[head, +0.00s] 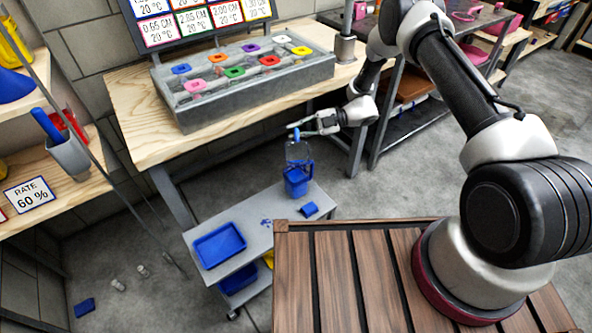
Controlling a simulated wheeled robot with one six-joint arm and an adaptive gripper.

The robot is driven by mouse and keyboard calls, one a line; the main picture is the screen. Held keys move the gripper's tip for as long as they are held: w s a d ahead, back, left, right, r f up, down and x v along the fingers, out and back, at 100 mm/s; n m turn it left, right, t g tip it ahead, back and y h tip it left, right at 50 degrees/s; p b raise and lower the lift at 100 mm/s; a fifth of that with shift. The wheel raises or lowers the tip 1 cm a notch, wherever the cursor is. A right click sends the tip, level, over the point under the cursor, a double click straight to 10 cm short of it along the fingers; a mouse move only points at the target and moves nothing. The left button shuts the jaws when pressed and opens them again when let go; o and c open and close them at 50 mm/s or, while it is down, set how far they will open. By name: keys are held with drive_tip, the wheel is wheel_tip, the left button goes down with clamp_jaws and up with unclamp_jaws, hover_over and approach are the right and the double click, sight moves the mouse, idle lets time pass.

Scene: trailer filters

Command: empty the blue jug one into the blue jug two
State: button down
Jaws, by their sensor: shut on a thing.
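My gripper (297,129) is shut on the small blue upper part of a clear vessel (299,151), above the grey cart (262,236). The vessel looks roughly upright and seems to be a see-through jug. Directly below it a blue jug (296,183) stands on the cart top, with its handle toward the right. The two overlap in the head view, and I cannot tell whether they touch. I cannot tell which is jug one and which is jug two. What is inside them is too small to make out.
A blue tray (219,245) and a small blue block (310,210) lie on the cart, with blue specks between them. A wooden bench (150,125) with a grey panel (243,80) stands behind. Small items and a blue piece (84,308) lie on the floor at left.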

drive_tip(key=shift+w, duration=0.2)
idle(1.0)
drive_tip(key=s, duration=0.1)
drive_tip(key=s+n, duration=0.2)
drive_tip(key=s, duration=0.1)
drive_tip(key=shift+d+r, duration=0.15)
drive_tip(key=shift+r, duration=0.15)
drive_tip(key=shift+s+f+n+t, duration=0.15)
drive_tip(key=shift+s+n+t, duration=0.25)
drive_tip(key=shift+s+n, duration=0.15)
drive_tip(key=s+d+f+n+t+y+b, duration=0.15)
drive_tip(key=s+f+n+t, duration=0.25)
drive_tip(key=s+f+n, duration=1.45)
drive_tip(key=shift+n, duration=0.4)
drive_tip(key=shift+s+r+b, duration=0.15)
drive_tip(key=shift+s+r, duration=0.1)
drive_tip(key=shift+r, duration=1.2)
drive_tip(key=shift+s+r+b, duration=0.15)
drive_tip(key=shift+s+r, duration=0.05)
drive_tip(key=shift+r, duration=1.25)
